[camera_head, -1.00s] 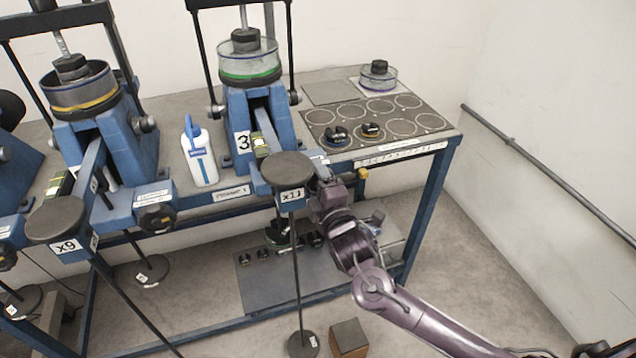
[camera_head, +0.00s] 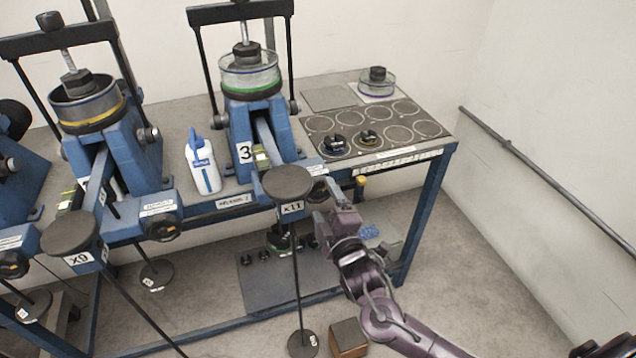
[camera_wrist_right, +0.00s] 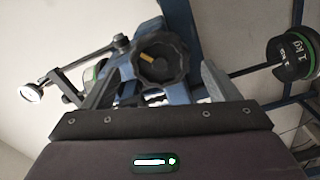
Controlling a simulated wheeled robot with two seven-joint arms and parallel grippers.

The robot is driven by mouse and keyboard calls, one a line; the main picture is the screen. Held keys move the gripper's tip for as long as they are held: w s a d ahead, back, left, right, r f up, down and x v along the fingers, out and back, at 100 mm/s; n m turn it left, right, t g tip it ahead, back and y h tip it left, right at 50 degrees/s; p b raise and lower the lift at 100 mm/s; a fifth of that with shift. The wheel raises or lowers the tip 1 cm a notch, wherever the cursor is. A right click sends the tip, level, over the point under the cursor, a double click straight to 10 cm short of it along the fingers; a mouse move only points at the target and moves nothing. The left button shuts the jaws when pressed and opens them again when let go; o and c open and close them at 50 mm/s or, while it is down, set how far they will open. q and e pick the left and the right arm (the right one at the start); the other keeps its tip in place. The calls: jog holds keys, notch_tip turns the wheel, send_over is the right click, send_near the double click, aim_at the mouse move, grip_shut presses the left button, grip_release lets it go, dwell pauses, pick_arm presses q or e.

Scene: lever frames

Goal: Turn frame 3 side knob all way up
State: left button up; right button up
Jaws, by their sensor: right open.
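Frame 3 (camera_head: 250,115) is the blue lever frame marked 3, with a green-banded ring on top. Its side knob (camera_head: 318,191) is black and sits low on the frame's right, beside the x11 weight disc (camera_head: 288,182). In the right wrist view the knob (camera_wrist_right: 172,72) is lobed, with a yellow pointer mark. My right gripper (camera_head: 322,207) is just in front of and below the knob. In the wrist view its open fingers (camera_wrist_right: 160,84) stand either side of the knob, apparently without touching it. My left gripper is out of view.
The x11 hanger rod (camera_head: 296,270) drops close to the left of my right arm. A lower shelf (camera_head: 262,285) lies below. A white bottle (camera_head: 203,165) stands between the frames.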

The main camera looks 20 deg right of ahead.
jog(key=shift+s, duration=0.6)
